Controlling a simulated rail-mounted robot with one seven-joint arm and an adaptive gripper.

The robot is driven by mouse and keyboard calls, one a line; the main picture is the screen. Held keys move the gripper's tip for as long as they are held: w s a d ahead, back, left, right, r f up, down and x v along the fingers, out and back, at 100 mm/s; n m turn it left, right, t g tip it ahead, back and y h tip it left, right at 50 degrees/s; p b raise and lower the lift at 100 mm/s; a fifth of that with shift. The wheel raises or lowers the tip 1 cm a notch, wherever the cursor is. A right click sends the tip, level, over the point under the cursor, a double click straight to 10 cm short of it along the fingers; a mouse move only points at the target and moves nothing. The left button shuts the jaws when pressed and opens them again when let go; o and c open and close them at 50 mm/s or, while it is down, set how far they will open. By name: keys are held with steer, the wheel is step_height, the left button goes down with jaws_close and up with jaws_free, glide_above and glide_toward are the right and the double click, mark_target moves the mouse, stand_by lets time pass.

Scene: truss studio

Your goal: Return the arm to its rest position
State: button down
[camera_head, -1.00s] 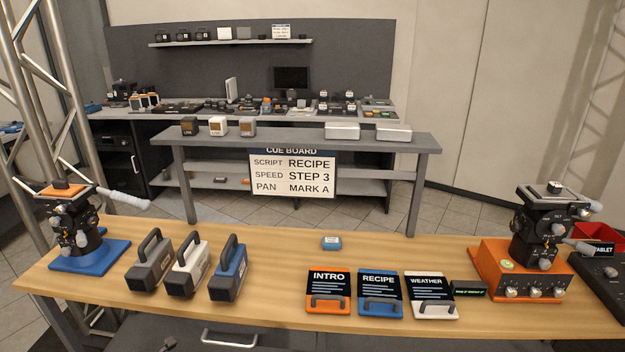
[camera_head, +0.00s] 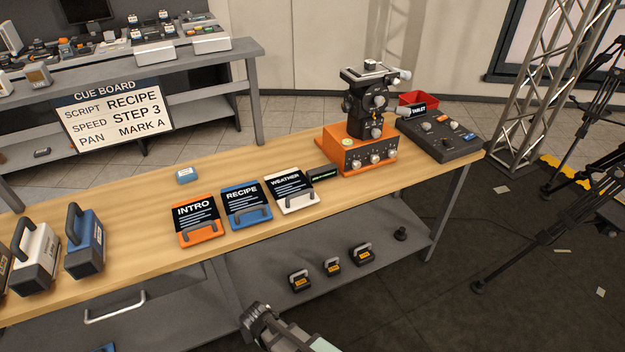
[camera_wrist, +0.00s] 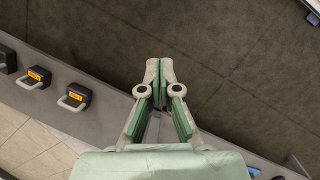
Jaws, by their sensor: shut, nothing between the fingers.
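My gripper (camera_wrist: 161,72) shows in the wrist view with its two pale and green fingers together at the tips, and nothing is between them. It is over the edge between a grey shelf (camera_wrist: 100,118) and the dark floor (camera_wrist: 235,60), touching nothing that I can see. In the head view part of my arm (camera_head: 310,342) shows at the bottom edge, in front of the workbench. The rest of the arm is out of view.
The wooden bench (camera_head: 140,240) carries the INTRO (camera_head: 196,222), RECIPE (camera_head: 246,203) and WEATHER (camera_head: 292,190) cards, several handled blocks and an orange-based device (camera_head: 357,150). Handled black blocks (camera_head: 333,267) sit on the lower shelf. A truss (camera_head: 550,90) and tripods stand right; open floor lies between.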

steer(key=s+d+f+m+g+y, duration=0.1)
steer(key=s+d+m, duration=0.3)
steer(key=d, duration=0.5)
steer(key=s+d+f+m+g+y, duration=0.1)
steer(key=s+d+f+m+g, duration=0.1)
steer(key=s+d, duration=0.4)
steer(key=s+d+f+m+g, duration=0.1)
steer(key=s+d+m+g, duration=0.2)
steer(key=d, duration=1.1)
steer(key=shift+s+f+m+y, duration=0.4)
steer(key=shift+s+m, duration=0.6)
steer(key=shift+m, duration=0.3)
steer(key=shift+d, duration=0.1)
